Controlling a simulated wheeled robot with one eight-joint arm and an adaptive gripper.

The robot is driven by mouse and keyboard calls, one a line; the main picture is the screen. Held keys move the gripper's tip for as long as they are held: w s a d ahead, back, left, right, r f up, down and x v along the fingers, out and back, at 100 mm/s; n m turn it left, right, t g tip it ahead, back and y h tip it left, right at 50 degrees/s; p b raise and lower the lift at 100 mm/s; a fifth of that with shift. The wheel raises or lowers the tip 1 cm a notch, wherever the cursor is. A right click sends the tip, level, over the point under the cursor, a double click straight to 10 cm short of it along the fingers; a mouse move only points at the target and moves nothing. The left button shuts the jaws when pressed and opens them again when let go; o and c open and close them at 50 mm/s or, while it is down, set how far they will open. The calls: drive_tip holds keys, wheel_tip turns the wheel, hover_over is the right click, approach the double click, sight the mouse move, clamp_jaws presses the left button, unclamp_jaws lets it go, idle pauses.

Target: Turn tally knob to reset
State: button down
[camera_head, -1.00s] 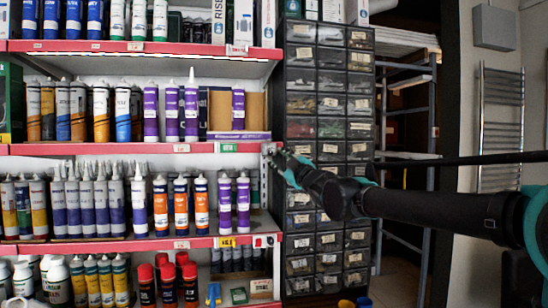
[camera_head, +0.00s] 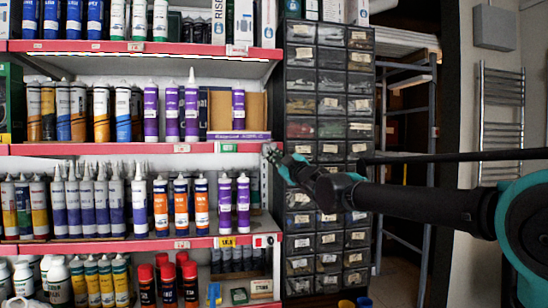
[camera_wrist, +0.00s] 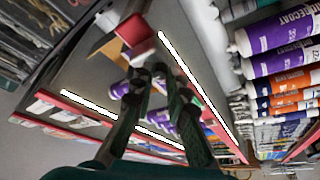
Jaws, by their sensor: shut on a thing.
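My gripper (camera_head: 273,154) is at the right end of the middle red shelf edge, small and partly dark in the head view. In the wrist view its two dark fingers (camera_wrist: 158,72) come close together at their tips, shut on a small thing. I take this to be the tally knob; it is hidden by the fingertips, and its turn angle and any digits cannot be read. A red block-like part (camera_wrist: 135,30) with a white piece beside it lies just beyond the fingertips in the wrist view.
Red-edged shelves (camera_head: 120,149) hold many cartridges, with purple tubes (camera_head: 243,200) close to the gripper. A dark drawer cabinet (camera_head: 330,80) stands right behind my arm. A white box with a red spot (camera_head: 264,241) sits on the lower shelf edge. A metal rack (camera_head: 430,150) stands farther right.

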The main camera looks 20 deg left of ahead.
drive_tip(key=shift+m, duration=0.4)
drive_tip(key=m+t, duration=0.1)
drive_tip(key=m, duration=0.1)
drive_tip(key=m+t+h, duration=0.1)
drive_tip(key=m, duration=0.2)
drive_tip(key=shift+s+a+f+t, duration=0.1)
drive_tip(key=shift+a+f+t, duration=0.1)
drive_tip(key=shift+t, duration=0.1)
drive_tip(key=m+t+h, duration=0.1)
drive_tip(key=m, duration=0.2)
drive_tip(key=m+t+h, duration=0.1)
drive_tip(key=m, duration=0.2)
drive_tip(key=shift+s+a+m+t, duration=0.2)
drive_tip(key=shift+m+t, duration=0.1)
drive_tip(key=shift+t, duration=0.1)
drive_tip(key=m+t+h, duration=0.1)
drive_tip(key=m+h, duration=0.1)
drive_tip(key=m, duration=0.2)
drive_tip(key=m+h, duration=0.2)
drive_tip(key=m, duration=0.2)
drive_tip(key=shift+a+t+h, duration=0.15)
drive_tip(key=shift+t+h, duration=0.25)
drive_tip(key=shift+a+r+m+h, duration=0.1)
drive_tip(key=shift+m+h, duration=0.6)
drive_tip(key=shift+m, duration=0.65)
drive_tip(key=shift+r+m+h, duration=0.1)
drive_tip(key=shift+m+h, duration=0.6)
drive_tip(key=shift+m, duration=0.65)
drive_tip(key=c, duration=1.5)
unclamp_jaws()
